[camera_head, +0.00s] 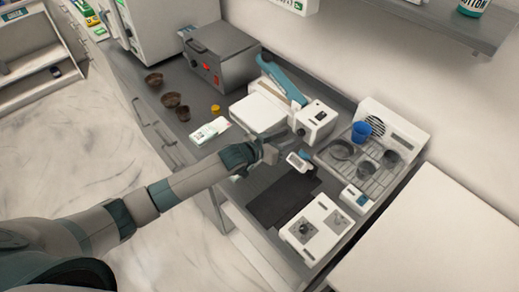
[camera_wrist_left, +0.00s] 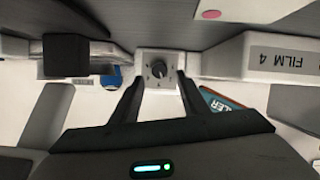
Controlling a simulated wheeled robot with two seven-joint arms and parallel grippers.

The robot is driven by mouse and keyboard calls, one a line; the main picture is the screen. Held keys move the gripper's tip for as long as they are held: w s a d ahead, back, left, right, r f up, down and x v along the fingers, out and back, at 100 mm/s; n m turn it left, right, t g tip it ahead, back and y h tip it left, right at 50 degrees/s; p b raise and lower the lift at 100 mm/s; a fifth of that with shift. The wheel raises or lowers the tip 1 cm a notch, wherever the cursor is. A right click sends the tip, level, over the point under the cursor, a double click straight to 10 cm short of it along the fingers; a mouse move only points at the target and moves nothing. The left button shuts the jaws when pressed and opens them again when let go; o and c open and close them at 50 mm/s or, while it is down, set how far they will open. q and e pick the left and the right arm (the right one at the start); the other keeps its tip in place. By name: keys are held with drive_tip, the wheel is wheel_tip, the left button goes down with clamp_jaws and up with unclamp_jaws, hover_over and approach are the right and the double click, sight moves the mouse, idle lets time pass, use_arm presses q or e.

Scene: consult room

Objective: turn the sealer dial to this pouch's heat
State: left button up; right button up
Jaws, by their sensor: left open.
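The heat sealer has a white body (camera_head: 258,112) with a blue arm (camera_head: 284,78) and a white control box (camera_head: 316,119) at its right end. A white and green pouch (camera_head: 208,131) lies flat on the counter left of the sealer. My left gripper (camera_head: 280,146) is in front of the control box. In the wrist view its open fingers (camera_wrist_left: 159,82) point toward the dial, one on each side. My right gripper is not in view.
A dark mat (camera_head: 278,204) and a white box with knobs (camera_head: 317,228) lie nearer. A wire rack (camera_head: 353,175) holds a blue cup (camera_head: 361,132). Brown bowls (camera_head: 171,100) stand left.

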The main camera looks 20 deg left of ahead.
use_arm(q)
drive_tip(key=b+v, duration=0.4)
drive_tip(key=v, duration=0.9)
drive_tip(key=shift+s+a, duration=0.2)
drive_tip(key=shift+s, duration=0.15)
drive_tip(key=shift+s+f, duration=0.1)
